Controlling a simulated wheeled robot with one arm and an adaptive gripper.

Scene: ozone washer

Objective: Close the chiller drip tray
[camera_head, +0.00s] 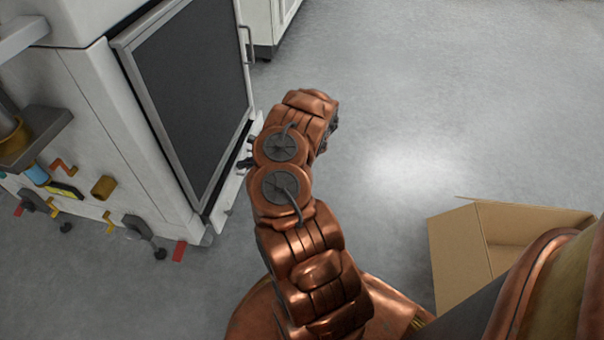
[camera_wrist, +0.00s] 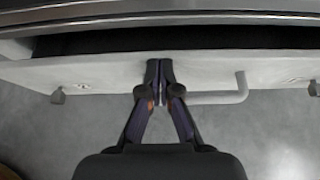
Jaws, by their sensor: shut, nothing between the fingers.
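The drip tray (camera_wrist: 90,72) shows in the wrist view as a pale front panel with a grey bar handle (camera_wrist: 222,98) on its right half. A dark opening lies behind the panel's top edge, so the tray stands partly out. My gripper (camera_wrist: 159,68) is shut and empty, its fingertips at the middle of the panel, left of the handle; contact is hard to tell. In the head view the tray is a pale strip (camera_head: 228,195) low on the front of the white chiller (camera_head: 125,150), partly hidden by my arm.
The chiller has a large dark front panel (camera_head: 190,85) above the tray. Pipe fittings and feet stick out on its left side. An open cardboard box (camera_head: 460,245) stands on the floor at lower right. Another white cabinet (camera_head: 262,20) stands behind.

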